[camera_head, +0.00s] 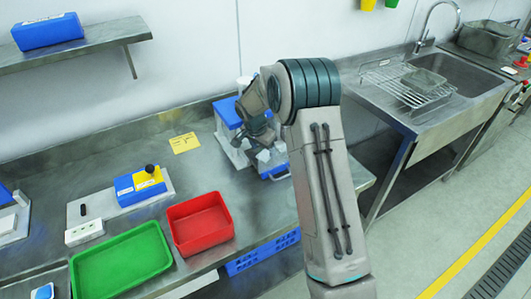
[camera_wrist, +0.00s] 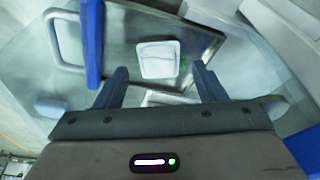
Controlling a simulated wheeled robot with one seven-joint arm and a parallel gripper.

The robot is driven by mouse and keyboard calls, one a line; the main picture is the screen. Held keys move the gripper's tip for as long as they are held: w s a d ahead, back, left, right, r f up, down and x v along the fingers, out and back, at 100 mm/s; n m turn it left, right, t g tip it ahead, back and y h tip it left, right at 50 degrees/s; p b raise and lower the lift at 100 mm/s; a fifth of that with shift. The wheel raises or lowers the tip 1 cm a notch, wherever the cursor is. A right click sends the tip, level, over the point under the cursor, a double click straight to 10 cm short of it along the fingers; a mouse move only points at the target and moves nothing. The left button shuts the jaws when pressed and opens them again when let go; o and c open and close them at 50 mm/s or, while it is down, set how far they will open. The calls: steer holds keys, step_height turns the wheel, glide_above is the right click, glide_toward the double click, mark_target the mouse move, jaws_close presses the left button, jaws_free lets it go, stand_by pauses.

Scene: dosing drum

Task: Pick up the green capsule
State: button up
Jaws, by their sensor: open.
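I cannot make out a green capsule in either view. My gripper (camera_wrist: 160,76) is open in the wrist view, with its two fingers apart and nothing held between them. Beyond the fingertips, a small white square piece (camera_wrist: 158,59) shows between them on a clear or shiny surface. In the head view my gripper (camera_head: 264,157) is low at the blue and white machine (camera_head: 227,113), partly hidden by my arm. The machine's clear parts and its inside are largely covered there.
A blue upright bar (camera_wrist: 92,40) stands close to the left finger. A red tray (camera_head: 201,224) and a green tray (camera_head: 121,262) lie at the front of the metal bench. A blue and yellow device (camera_head: 140,187) stands behind them. A sink (camera_head: 440,85) is at the right.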

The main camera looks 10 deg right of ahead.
steer(key=shift+x, duration=1)
steer(key=c, duration=1.1)
steer(key=shift+c, duration=0.4)
steer(key=shift+r, duration=0.1)
steer(key=shift+r+b, duration=0.3)
steer(key=shift+r, duration=0.3)
steer(key=shift+b+v, duration=0.55)
steer(key=shift+v, duration=0.45)
steer(key=s+a+b, duration=0.1)
steer(key=s+a, duration=0.1)
steer(key=a, duration=0.3)
steer(key=s+a+b, duration=0.2)
steer(key=s+a, duration=0.1)
steer(key=a, duration=0.2)
steer(key=s+a+b, duration=0.2)
steer(key=s+a, duration=0.1)
steer(key=a, duration=0.2)
steer(key=shift+a+r, duration=0.1)
steer(key=shift+a, duration=0.15)
